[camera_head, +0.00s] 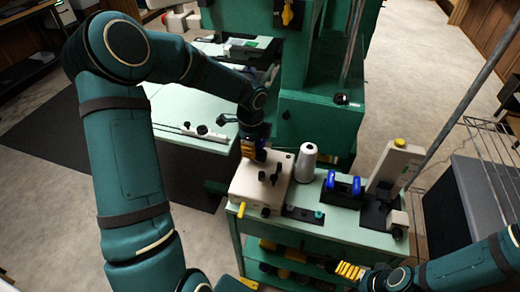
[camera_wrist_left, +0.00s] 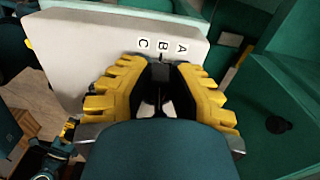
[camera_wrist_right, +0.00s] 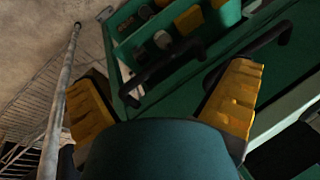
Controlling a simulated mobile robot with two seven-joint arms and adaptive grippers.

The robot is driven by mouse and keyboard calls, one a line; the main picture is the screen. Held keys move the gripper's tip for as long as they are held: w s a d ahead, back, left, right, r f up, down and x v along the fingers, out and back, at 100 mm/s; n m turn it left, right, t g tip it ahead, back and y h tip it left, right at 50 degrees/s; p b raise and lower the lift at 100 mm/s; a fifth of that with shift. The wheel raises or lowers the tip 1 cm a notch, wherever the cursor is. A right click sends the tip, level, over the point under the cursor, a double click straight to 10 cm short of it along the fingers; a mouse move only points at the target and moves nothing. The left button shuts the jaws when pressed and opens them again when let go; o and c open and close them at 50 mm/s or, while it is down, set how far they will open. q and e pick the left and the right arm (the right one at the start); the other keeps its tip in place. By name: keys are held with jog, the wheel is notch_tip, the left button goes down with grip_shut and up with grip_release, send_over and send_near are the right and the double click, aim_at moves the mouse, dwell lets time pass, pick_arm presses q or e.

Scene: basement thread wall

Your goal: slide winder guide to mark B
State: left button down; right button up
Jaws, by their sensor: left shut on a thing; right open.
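A cream winder box (camera_head: 247,186) sits on the pale green cart top. In the left wrist view its face (camera_wrist_left: 85,45) carries the labels C, B (camera_wrist_left: 163,45) and A, from left to right. My left gripper (camera_head: 253,151) is at the far side of the box. Its yellow fingers are shut on the dark winder guide (camera_wrist_left: 160,72), which is mostly hidden between them. The guide's tip lies just below B, in line with it as far as I can tell. My right gripper (camera_head: 350,271) is open and empty in front of the cart.
A white thread cone (camera_head: 306,162), a blue-and-black device (camera_head: 342,186) and a cream upright machine (camera_head: 394,166) stand on the cart. A green machine column (camera_head: 315,115) rises behind. Bins fill the shelf (camera_wrist_right: 165,40) below.

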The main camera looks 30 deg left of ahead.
pick_arm(q)
jog(key=c, duration=0.9)
grip_release()
jog(key=shift+c, duration=0.2)
jog(key=shift+r+p, duration=2.55)
jog(key=shift+r, duration=0.45)
jog(key=shift+r, duration=0.1)
